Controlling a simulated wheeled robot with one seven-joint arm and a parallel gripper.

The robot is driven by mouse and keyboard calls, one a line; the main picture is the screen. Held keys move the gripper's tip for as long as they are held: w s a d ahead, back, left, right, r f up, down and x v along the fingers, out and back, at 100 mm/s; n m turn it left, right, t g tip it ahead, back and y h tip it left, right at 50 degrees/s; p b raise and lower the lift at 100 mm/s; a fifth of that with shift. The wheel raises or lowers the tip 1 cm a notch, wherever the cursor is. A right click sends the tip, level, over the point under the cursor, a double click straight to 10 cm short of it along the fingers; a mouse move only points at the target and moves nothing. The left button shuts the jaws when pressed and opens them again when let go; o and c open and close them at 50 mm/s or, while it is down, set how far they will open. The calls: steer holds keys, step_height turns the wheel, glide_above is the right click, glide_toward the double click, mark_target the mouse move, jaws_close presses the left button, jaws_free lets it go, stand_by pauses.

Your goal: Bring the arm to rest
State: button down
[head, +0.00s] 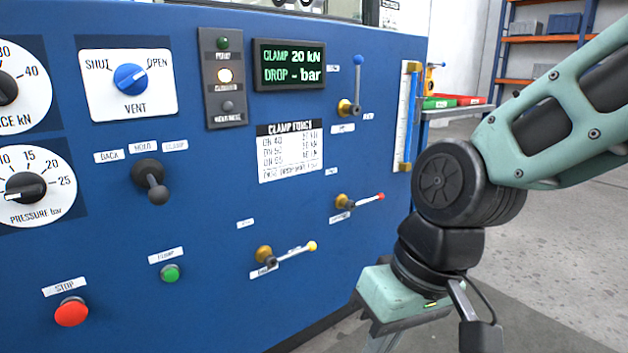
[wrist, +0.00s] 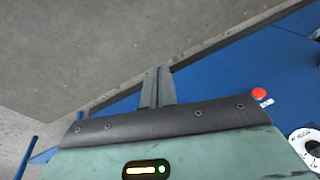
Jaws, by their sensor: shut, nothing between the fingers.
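My arm comes in from the right of the head view, in front of the right end of the blue panel (head: 215,200). My gripper (wrist: 158,70) shows in the wrist view with its two grey fingers together and nothing between them. In the head view the green hand hangs low at the bottom, its fingers pointing down and partly cut off by the frame edge. In the wrist view the fingers lie over the grey floor (wrist: 120,40) and the lower edge of the blue panel. The gripper appears to touch nothing.
The panel carries a blue-handled valve lever (head: 357,80), a red-tipped lever (head: 360,202), a yellow-tipped lever (head: 285,256), a black lever (head: 150,180), a vent knob (head: 130,78) and a red stop button (head: 71,311). A side table (head: 455,112) stands behind my arm. Open floor lies right.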

steer(key=s+d+f+n+h+p, duration=0.2)
steer(key=s+d+n+h, duration=0.1)
steer(key=s+d, duration=0.45)
step_height(320, 180, up, 38)
steer(key=p, duration=3.6)
steer(key=shift+a+f+m+p, duration=0.25)
steer(key=shift+a+m+p, duration=0.1)
steer(key=shift+a, duration=0.1)
